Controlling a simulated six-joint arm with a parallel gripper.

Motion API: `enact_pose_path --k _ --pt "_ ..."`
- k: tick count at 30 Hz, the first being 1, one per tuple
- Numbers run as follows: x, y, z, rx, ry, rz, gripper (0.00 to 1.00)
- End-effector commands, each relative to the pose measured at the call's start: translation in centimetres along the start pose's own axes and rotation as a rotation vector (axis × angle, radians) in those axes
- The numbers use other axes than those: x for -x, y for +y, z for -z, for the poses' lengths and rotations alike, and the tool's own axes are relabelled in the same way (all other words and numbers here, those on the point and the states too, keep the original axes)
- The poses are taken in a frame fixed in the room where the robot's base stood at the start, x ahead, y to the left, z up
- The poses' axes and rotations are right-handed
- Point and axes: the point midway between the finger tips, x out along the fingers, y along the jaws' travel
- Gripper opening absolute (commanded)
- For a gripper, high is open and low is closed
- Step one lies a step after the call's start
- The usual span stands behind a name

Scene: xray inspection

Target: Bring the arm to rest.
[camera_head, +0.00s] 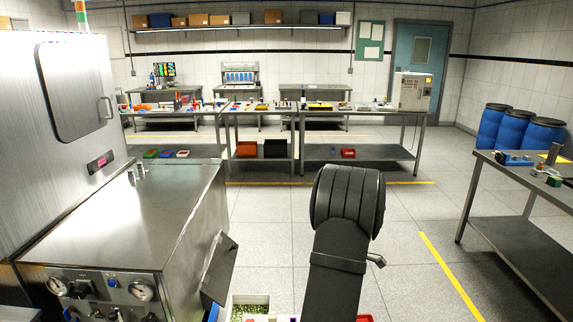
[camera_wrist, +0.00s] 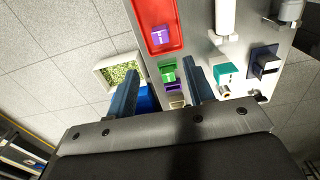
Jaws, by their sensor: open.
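My gripper (camera_wrist: 161,64) shows in the wrist view with its two dark blue fingers spread apart. No object is held between them. Beyond the fingertips, a green block (camera_wrist: 168,76) on the bench shows in the gap; the gripper appears to be above it, apart from it. In the head view my dark arm rises at the lower middle, and the gripper itself is not visible there.
In the wrist view, a red tray (camera_wrist: 177,42) holding a purple block, a teal block (camera_wrist: 227,75) and a white bin of green bits (camera_wrist: 107,66) lie near. A steel cabinet (camera_head: 130,215) stands left, a side table (camera_head: 520,240) right. Open floor (camera_head: 400,215) lies between.

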Motion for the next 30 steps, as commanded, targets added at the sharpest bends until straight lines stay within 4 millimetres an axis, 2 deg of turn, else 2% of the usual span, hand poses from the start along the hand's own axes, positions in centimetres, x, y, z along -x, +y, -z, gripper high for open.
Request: enact_pose_path --k 1,3,18,19,24,30 --pt "-1.7 -0.2 0.1 0.0 0.003 0.009 0.48" --pt "-3.1 -0.2 0.1 0.0 0.003 0.008 0.48" --pt "-13.1 -0.2 0.1 0.0 0.002 0.006 0.48" --pt "-11.7 0.1 0.0 0.0 -0.001 -0.002 0.48" --pt "-8.2 0.0 0.0 0.0 -0.001 -0.002 0.48" --pt "-6.1 -2.7 -2.3 -0.004 0.0 0.002 0.48"
